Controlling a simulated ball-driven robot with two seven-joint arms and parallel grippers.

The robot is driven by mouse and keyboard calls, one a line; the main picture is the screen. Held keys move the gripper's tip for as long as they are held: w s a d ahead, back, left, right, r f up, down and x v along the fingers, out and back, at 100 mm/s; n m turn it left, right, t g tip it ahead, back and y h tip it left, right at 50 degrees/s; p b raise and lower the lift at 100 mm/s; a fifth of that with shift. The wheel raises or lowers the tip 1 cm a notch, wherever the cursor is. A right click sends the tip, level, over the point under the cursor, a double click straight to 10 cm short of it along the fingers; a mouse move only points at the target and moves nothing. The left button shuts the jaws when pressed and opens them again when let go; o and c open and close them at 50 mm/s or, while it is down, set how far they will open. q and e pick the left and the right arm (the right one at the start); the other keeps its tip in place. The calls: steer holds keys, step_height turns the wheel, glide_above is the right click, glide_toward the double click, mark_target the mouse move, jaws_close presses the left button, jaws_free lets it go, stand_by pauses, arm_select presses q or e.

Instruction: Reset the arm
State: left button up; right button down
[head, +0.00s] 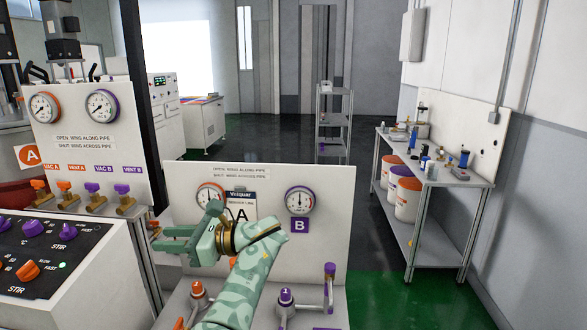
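My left gripper (168,239) is at the end of a green patterned arm that rises from the bottom middle. It points left, in front of the white gauge panel (335,190), and covers part of it. Its fingers look spread, with nothing visible between them. My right gripper is not in view.
Orange (197,290) and purple (286,296) valve handles stand below. A control box (60,255) is at left. A bench (450,178) with buckets is at right.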

arm_select(q)
steer(key=s+a+f+n+h, duration=0.2)
steer(key=s+a+f, duration=0.2)
steer(key=f, duration=0.4)
steer(key=s+a+f+n+h, duration=0.15)
steer(key=s+a+f, duration=0.25)
steer(key=f, duration=0.5)
steer(key=s+a+f+n+t+h, duration=0.2)
steer(key=s+a+f+n+h, duration=0.15)
steer(key=s+f, duration=0.7)
steer(key=s+d+r+n+t+h, duration=0.2)
steer(key=s+d+h, duration=0.1)
steer(key=s, duration=0.5)
steer(key=s+d+r+n+t+h, duration=0.1)
steer(key=s+d+n+h, duration=0.15)
steer(key=s, duration=0.55)
steer(key=s+d+f+g+h, duration=0.1)
steer(key=s+d+f, duration=0.2)
steer(key=f, duration=0.9)
steer(key=s+d+f+g+h, duration=0.2)
steer(key=f, duration=1.1)
steer(key=s+f+n+g, duration=0.1)
steer(key=s+f, duration=0.6)
steer(key=s, duration=0.3)
steer(key=s+f+n+g+h, duration=0.1)
steer(key=s+f+n, duration=0.1)
steer(key=s+f, duration=0.6)
steer(key=s, duration=0.3)
steer(key=shift+s+g, duration=0.15)
steer(key=shift+g, duration=0.25)
